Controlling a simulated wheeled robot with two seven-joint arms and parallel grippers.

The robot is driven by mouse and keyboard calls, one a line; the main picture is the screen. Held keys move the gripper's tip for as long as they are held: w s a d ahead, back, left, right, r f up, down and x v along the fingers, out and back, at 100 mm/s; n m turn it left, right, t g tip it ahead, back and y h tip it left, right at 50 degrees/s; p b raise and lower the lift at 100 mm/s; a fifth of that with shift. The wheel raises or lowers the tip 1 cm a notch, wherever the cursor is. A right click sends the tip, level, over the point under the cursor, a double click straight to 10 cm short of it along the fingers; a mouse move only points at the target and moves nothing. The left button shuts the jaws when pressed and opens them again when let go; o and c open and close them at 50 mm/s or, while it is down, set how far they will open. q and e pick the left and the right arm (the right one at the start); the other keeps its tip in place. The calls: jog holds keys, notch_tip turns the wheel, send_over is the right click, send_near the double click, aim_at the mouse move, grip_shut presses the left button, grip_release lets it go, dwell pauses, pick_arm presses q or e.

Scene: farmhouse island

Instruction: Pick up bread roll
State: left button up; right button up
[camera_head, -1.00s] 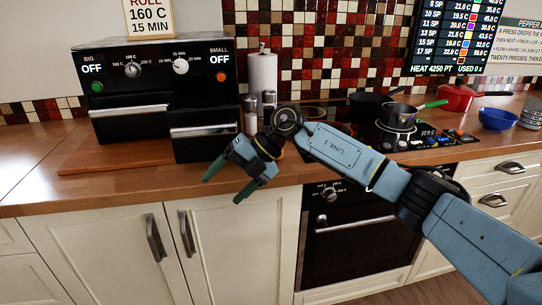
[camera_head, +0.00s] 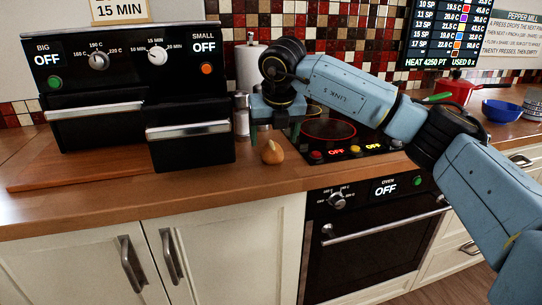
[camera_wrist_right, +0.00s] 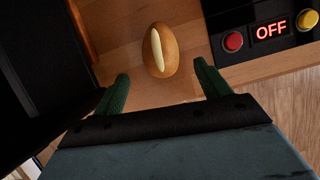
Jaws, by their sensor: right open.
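The bread roll (camera_head: 272,152) is small, brown and rounded, and sits on the wooden counter between the small oven and the hob. In the right wrist view the roll (camera_wrist_right: 160,50) shows a pale slit along its top and lies ahead of the fingertips, roughly centred between them. My right gripper (camera_head: 275,132) points down just above and behind the roll. In the right wrist view its two green fingers (camera_wrist_right: 160,84) are spread apart with nothing between them. My left gripper is not in view.
The black small oven (camera_head: 190,145) stands close to the left of the roll on a wooden board (camera_head: 50,176). The hob controls (camera_head: 345,151) lie close to the right. A shaker (camera_head: 241,114) and paper roll (camera_head: 250,66) stand behind. The counter's front edge is near.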

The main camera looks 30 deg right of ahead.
aim_at(273, 146)
jog(key=shift+w+b+x, duration=0.15)
jog(key=shift+b+x, duration=0.25)
jog(key=shift+x, duration=1.15)
jog(key=shift+w+b+x, duration=0.15)
jog(key=shift+b+x, duration=0.25)
jog(key=shift+x, duration=1.1)
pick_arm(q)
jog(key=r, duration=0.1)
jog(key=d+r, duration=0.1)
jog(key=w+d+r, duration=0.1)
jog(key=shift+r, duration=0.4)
pick_arm(e)
jog(key=shift+d+r, duration=0.15)
jog(key=shift+d, duration=0.05)
jog(key=shift+c, duration=0.3)
jog(key=c, duration=1)
jog(key=shift+c, duration=0.2)
